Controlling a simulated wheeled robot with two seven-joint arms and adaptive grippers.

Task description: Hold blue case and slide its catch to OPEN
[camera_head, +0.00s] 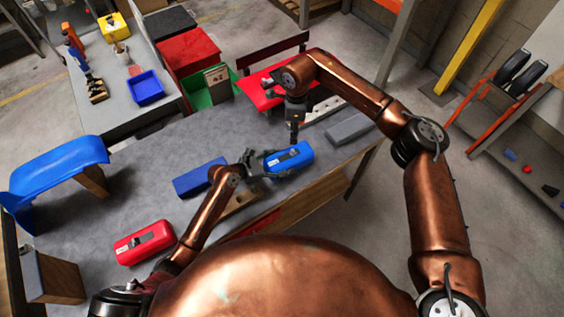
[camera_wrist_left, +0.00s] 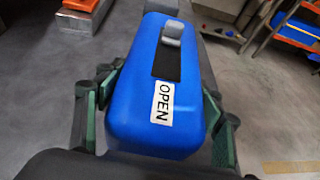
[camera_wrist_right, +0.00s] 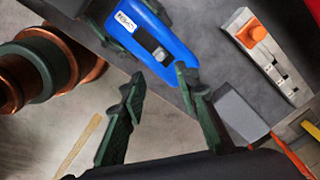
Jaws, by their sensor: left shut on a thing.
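The blue case (camera_head: 290,159) is above the workbench near its front edge. My left gripper (camera_head: 256,164) is shut on its sides. My right gripper (camera_head: 295,139) is above the case, pointing down. In the right wrist view its fingers (camera_wrist_right: 160,78) are apart and empty, either side of the case end, near the catch (camera_wrist_right: 160,54). Contact cannot be told.
A red case (camera_head: 145,242) and a flat blue box (camera_head: 199,177) are on the grey bench (camera_head: 150,185). A blue curved shell (camera_head: 60,165) is at the left. A grey block (camera_head: 350,128) lies right of the right gripper. Crates and a side table stand behind.

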